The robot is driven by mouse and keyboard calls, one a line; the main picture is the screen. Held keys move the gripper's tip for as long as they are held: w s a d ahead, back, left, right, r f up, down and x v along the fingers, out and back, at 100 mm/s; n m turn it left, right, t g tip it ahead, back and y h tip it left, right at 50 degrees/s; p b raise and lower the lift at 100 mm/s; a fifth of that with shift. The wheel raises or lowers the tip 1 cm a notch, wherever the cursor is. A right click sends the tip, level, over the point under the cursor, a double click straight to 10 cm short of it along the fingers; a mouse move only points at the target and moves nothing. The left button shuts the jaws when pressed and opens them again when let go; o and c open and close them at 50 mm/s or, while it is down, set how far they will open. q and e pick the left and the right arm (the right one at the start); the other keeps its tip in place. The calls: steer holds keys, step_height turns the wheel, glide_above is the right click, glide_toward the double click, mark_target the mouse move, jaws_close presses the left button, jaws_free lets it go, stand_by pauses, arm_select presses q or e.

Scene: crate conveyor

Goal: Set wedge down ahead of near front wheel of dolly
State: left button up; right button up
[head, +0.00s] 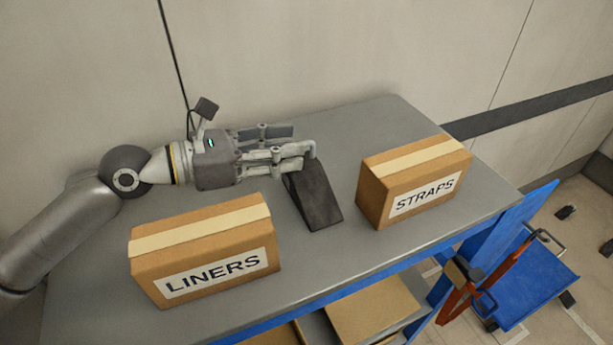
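The wedge (318,201) is a dark grey ramp-shaped block lying on the grey bench top, between two cardboard boxes. My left gripper (303,140) reaches in from the left over the wedge's far end. Its fingers look spread apart, and the nearer finger covers part of that end. Whether a finger touches the wedge is hard to see. The dolly (540,280) appears to be the low blue platform with dark wheels on the floor at the lower right; the bench partly hides it. My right gripper is not in view.
The LINERS box (205,248) stands left of the wedge and the STRAPS box (412,182) right of it. The grey bench (375,112) has bare room behind the boxes. Cardboard boxes (372,310) sit on a lower shelf. An orange-red handle frame (505,262) stands by the dolly.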

arm_select(q)
steer(key=p+x, duration=0.1)
steer(key=x, duration=0.2)
steer(key=shift+w+d, duration=0.25)
steer(key=shift+d, duration=0.05)
steer(key=shift+s+a, duration=0.1)
steer(key=shift+a, duration=0.05)
steer(key=shift+c, duration=1)
jaws_close()
steer(key=shift+r, duration=0.1)
